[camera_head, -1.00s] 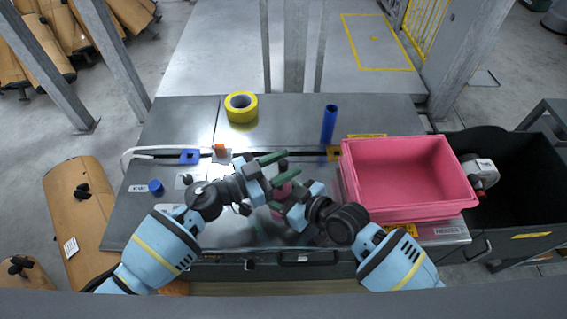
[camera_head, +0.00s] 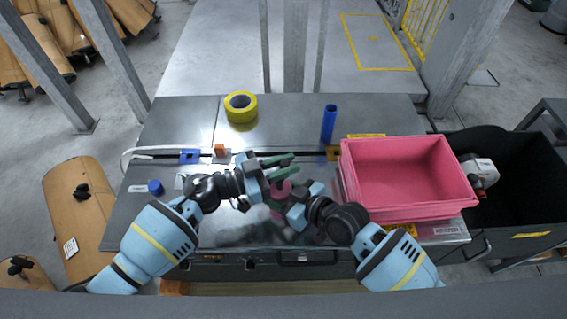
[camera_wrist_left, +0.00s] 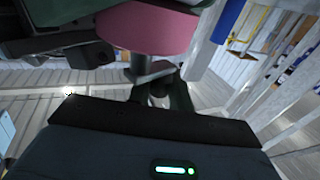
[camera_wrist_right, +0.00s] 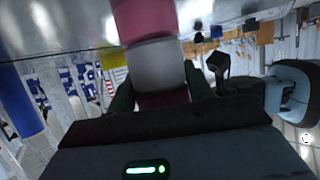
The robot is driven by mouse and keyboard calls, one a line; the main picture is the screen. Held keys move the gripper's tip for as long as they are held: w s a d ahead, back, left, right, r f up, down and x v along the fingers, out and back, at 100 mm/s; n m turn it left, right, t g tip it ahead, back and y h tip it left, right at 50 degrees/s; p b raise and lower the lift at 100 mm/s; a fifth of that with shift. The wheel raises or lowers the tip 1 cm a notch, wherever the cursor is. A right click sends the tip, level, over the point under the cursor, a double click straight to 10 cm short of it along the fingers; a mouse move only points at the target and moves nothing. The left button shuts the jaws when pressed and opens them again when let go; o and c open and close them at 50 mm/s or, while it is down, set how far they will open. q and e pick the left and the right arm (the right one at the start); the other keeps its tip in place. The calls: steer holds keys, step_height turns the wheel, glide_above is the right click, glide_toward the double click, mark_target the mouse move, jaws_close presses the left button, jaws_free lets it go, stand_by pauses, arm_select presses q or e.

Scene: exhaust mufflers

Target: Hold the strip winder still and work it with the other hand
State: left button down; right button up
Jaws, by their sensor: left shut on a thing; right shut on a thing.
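The strip winder (camera_head: 280,189) is a pink, roughly cylindrical body near the front middle of the bench, partly hidden by my grippers. My left gripper (camera_head: 283,164), with green fingers, is at its top. In the left wrist view a grey stem and arm run from the pink body (camera_wrist_left: 148,32) to my left fingers (camera_wrist_left: 160,97), which are shut on a small part of it. My right gripper (camera_head: 284,207) is lower, shut on the winder's body. In the right wrist view the fingers (camera_wrist_right: 160,92) flank its grey and dark red part (camera_wrist_right: 157,66).
A yellow tape roll (camera_head: 240,107) and an upright blue tube (camera_head: 329,124) stand farther back. A dark strip with a blue block (camera_head: 189,157) and an orange block (camera_head: 220,150) crosses the bench. A pink bin (camera_head: 405,205) is close on the right; a blue cap (camera_head: 155,187) lies left.

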arm_select(q)
steer(key=m+g, duration=0.1)
steer(key=g, duration=0.1)
steer(key=m+g, duration=0.1)
steer(key=g, duration=0.1)
steer(key=d+m+g+h, duration=0.1)
steer(key=shift+s+m+g, duration=0.25)
steer(key=shift+m+g, duration=0.15)
steer(key=shift+s+d+f+m+g, duration=0.1)
steer(key=shift+s+m+g, duration=0.1)
steer(key=shift+m+g, duration=0.65)
steer(key=shift+s+d+m+g, duration=0.15)
steer(key=shift+m+g, duration=0.3)
steer(key=shift+g, duration=0.7)
steer(key=shift+a, duration=0.1)
steer(key=c, duration=1.3)
jaws_free()
steer(key=shift+s+t, duration=0.1)
steer(key=shift+t, duration=0.2)
